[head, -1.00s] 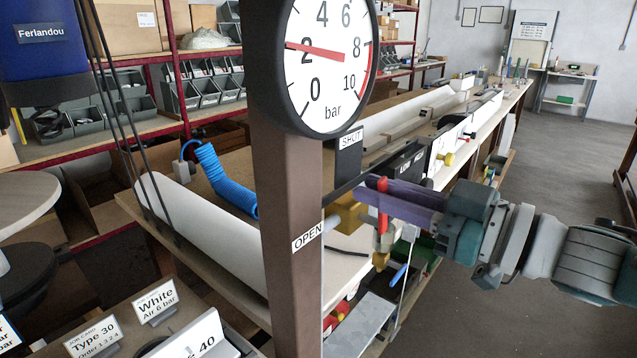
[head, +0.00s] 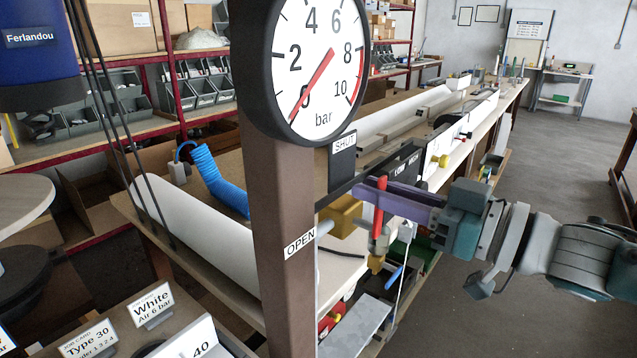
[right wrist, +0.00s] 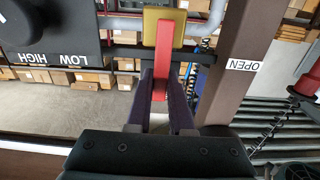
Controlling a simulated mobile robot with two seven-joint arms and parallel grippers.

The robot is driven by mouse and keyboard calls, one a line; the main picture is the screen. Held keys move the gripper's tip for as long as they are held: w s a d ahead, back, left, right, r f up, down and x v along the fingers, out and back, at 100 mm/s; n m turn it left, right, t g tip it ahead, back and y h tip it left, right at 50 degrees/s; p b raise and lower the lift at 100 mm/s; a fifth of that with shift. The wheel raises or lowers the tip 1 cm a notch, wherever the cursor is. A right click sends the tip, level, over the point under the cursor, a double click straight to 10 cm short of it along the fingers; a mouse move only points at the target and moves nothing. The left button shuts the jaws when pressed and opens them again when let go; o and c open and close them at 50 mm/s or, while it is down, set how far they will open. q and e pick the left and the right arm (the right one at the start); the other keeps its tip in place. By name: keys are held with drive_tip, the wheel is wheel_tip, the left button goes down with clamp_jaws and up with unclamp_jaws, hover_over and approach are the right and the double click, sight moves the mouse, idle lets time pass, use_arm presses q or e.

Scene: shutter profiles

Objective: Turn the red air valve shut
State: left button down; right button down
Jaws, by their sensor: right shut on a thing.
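The red air valve shows its red lever (head: 378,208) on a brass body (head: 343,214) beside the brown post. In the head view the lever stands nearly upright. My right gripper (head: 372,193) reaches in from the right, its purple fingers closed around the lever. In the right wrist view the red lever (right wrist: 162,62) runs between the two fingers (right wrist: 160,88), in front of the brass block (right wrist: 165,27). The pressure gauge (head: 318,65) has its red needle at about 0 bar. My left gripper is not in view.
The brown post (head: 280,200) carries the gauge, a SHUT label (head: 344,143) and an OPEN label (head: 299,244). A blue coiled hose (head: 217,180) and a white profile (head: 195,235) lie behind it. A dark LOW/HIGH panel (right wrist: 50,38) is close left in the wrist view.

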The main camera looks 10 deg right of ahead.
drive_tip(key=c, duration=0.8)
unclamp_jaws()
drive_tip(key=b+v, duration=0.1)
drive_tip(key=v, duration=0.9)
